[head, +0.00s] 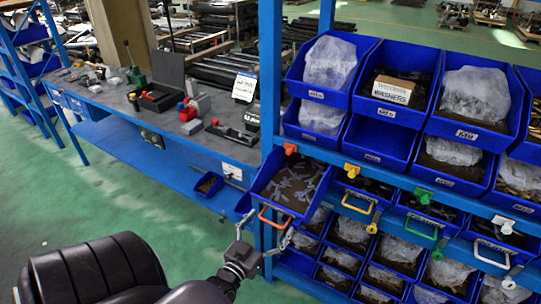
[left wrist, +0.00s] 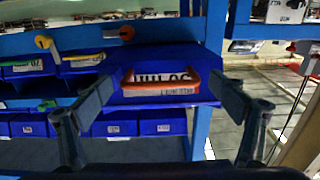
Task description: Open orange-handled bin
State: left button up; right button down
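The orange-handled bin (head: 259,190) is a blue bin at the left end of the row below the upper bins. It sticks out further than its neighbours, and small grey parts show inside. Its orange handle (head: 273,220) is on the front. My right gripper is not in view.
Yellow (head: 358,204), green and white handles mark the neighbouring bins to the right. A blue rack post (head: 270,80) stands just left of the bins. A workbench (head: 110,97) with tools runs to the left. Green floor (head: 60,215) is open in front of the bench.

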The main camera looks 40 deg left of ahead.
pick_arm(q)
jog(key=v, duration=1.2)
jog(key=shift+f, duration=0.1)
